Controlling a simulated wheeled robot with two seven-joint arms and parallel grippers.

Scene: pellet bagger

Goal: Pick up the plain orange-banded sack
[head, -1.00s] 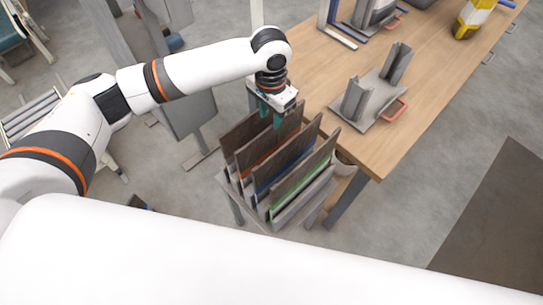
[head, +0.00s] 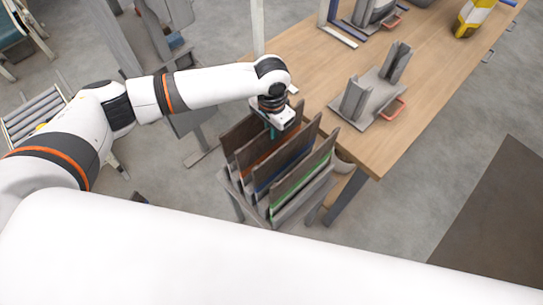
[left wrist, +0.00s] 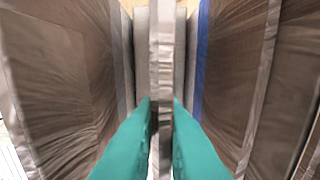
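The orange-banded sack (head: 262,164) stands upright in a slotted rack (head: 232,190), between brown panels. Only a strip of its orange band shows in the head view. My left gripper (head: 272,133) reaches straight down into the far end of the rack, over that sack's row. In the left wrist view its teal fingers (left wrist: 162,105) stand apart on both sides of a thin, pale upright edge (left wrist: 162,45). No orange shows there, so whose edge it is cannot be confirmed from that view. My right gripper is not in view.
A blue-banded sack (head: 284,176) and a green-banded sack (head: 300,184) stand in neighbouring slots, close beside. The wooden table (head: 345,140) borders the rack on the right. A grey fixture with a red handle (head: 372,100) stands on it. Brown panels crowd the fingers.

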